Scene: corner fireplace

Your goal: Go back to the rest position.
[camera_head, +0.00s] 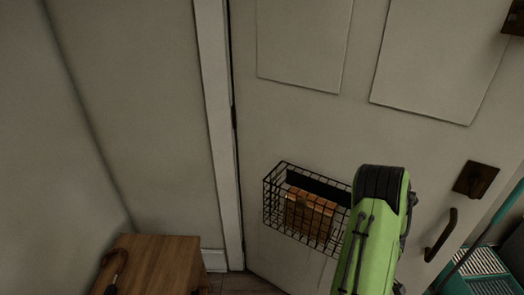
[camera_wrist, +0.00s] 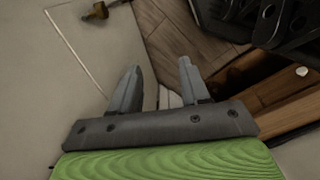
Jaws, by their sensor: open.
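My gripper (camera_wrist: 159,66) shows in the wrist view with its two grey fingers spread apart. Nothing is between the fingers, and wood floor and pale surfaces show beyond them. In the head view my green arm stands at the lower right in front of the white door (camera_head: 300,120). The gripper itself cannot be made out there.
A black wire basket (camera_head: 268,205) holding a brown box (camera_head: 308,212) hangs on the door beside my arm, partly hidden by it. A door handle (camera_head: 441,236) and a teal slatted object (camera_head: 485,265) are at right. A wooden cabinet (camera_head: 165,262) stands lower left.

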